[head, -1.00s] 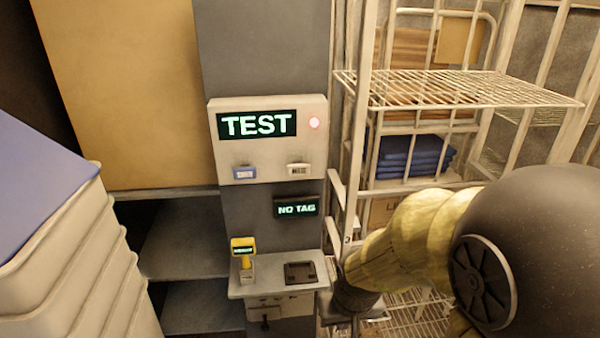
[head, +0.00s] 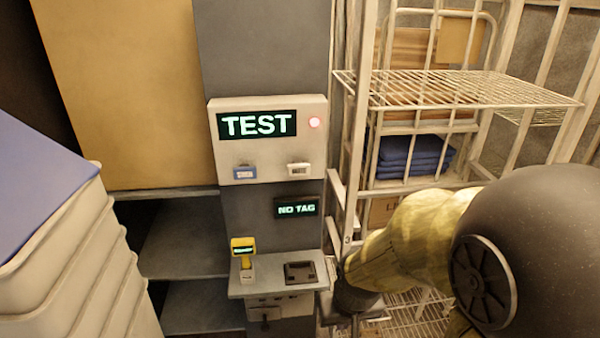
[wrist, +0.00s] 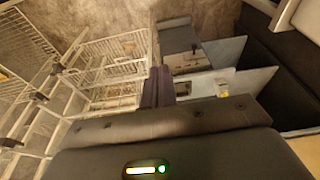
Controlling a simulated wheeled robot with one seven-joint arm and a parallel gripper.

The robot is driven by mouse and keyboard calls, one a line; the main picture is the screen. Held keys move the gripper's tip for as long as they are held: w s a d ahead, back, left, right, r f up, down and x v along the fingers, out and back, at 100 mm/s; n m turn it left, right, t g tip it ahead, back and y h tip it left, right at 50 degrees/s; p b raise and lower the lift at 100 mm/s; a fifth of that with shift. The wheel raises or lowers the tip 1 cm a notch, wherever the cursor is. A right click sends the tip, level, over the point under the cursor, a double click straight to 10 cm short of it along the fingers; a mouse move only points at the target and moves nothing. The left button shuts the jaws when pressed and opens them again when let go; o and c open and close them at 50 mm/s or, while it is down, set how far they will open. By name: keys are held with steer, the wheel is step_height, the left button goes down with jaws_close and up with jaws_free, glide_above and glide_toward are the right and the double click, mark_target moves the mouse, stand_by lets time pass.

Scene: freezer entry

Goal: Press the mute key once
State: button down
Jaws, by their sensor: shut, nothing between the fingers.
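In the head view my arm is at lower right, and the fingers are not clearly visible there. The gripper is apart from the keys.
A small display reads NO TAG (head: 297,208). Below it a shelf (head: 275,288) holds a yellow handheld device (head: 243,250) and a dark pad (head: 300,273). A wire rack (head: 455,90) with folded blue cloth (head: 413,155) stands right. Stacked pale bins (head: 75,255) stand left.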

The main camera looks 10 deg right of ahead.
mark_target(298, 167)
stand_by(0.3)
steer(key=w+a+r+m+t+y+b, duration=0.1)
steer(key=w+r+m+t+b, duration=0.2)
steer(key=w+r+m, duration=0.2)
steer(key=w+a+r+m+t+y+b, duration=0.2)
steer(key=w+r+m, duration=0.4)
steer(key=w+r, duration=0.5)
steer(key=w+t+b, duration=0.1)
steer(key=w+b, duration=0.1)
steer(key=w, duration=0.2)
steer(key=shift+w+a+t+y, duration=0.2)
steer(key=shift+w+t+y, duration=0.1)
steer(key=shift+w, duration=0.1)
steer(key=shift+w, duration=0.15)
steer(key=w+p, duration=0.1)
steer(key=w, duration=0.7)
steer(key=shift+w+d+p, duration=0.15)
steer(key=shift+w+p, duration=0.1)
steer(key=shift+p, duration=0.05)
stand_by(0.7)
steer(key=shift+w, duration=0.4)
